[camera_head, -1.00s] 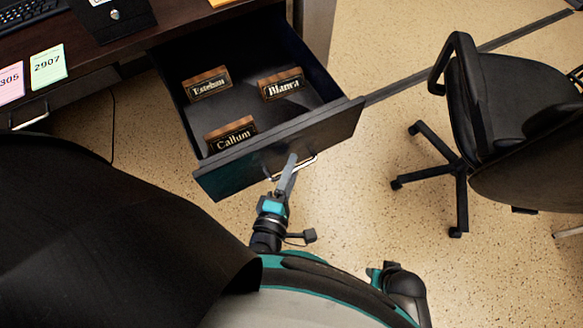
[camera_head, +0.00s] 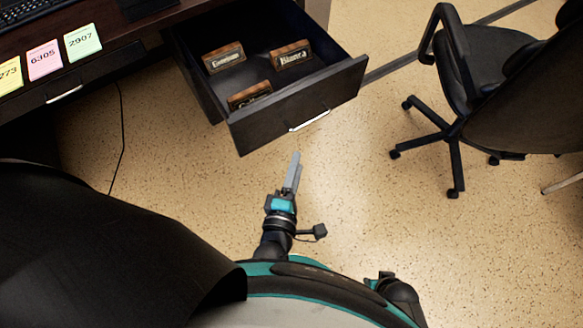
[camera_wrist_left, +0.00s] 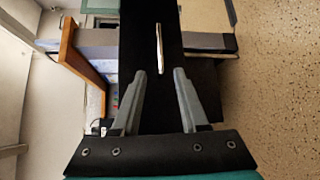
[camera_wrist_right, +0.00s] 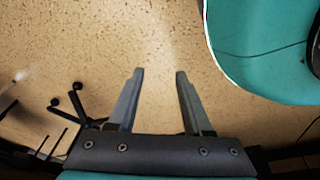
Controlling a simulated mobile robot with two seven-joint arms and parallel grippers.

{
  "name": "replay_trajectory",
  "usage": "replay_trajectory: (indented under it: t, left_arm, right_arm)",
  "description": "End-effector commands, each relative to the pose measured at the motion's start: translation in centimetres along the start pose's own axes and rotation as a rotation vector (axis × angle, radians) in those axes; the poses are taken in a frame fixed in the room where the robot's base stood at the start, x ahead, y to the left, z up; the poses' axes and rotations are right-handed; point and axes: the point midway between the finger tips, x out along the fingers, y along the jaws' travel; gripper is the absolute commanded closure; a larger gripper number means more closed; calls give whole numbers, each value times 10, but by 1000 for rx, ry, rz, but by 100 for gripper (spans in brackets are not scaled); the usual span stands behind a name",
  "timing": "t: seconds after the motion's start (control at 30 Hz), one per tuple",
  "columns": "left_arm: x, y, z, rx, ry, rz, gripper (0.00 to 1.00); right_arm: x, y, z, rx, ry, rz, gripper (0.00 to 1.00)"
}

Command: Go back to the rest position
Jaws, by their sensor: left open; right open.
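My left gripper (camera_head: 293,172) is in front of the pulled-out drawer (camera_head: 280,118), apart from its handle (camera_head: 310,120). In the left wrist view its two fingers (camera_wrist_left: 165,72) are apart and empty, with the drawer front and the handle (camera_wrist_left: 159,48) ahead of them. My right gripper does not show clearly in the head view. In the right wrist view its fingers (camera_wrist_right: 158,72) are apart and empty over the speckled floor.
Three wooden nameplates, one at the left (camera_head: 224,58), one at the right (camera_head: 291,55) and one at the front (camera_head: 249,95), lie in the drawer. A black office chair (camera_head: 470,90) stands at the right. Sticky notes (camera_head: 83,41) line the desk edge. Floor (camera_head: 350,200) is clear between drawer and chair.

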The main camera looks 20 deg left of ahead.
Motion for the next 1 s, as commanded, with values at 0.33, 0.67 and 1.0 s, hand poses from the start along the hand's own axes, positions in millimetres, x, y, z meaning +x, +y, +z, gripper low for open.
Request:
replay_trajectory:
  t: [0.33, 0.67, 1.0]
  left_arm:
    - [1, 1, 2, 0, -1, 0, 56]
    - [1, 1, 2, 0, -1, 0, 56]
    - [-17, -78, -16, 510, -184, -258, 56]
  right_arm:
    - [1, 1, 1, 0, 3, 1, 50]
    - [1, 1, 1, 0, 3, 2, 50]
    - [2, 7, 20, -3, -11, 8, 50]
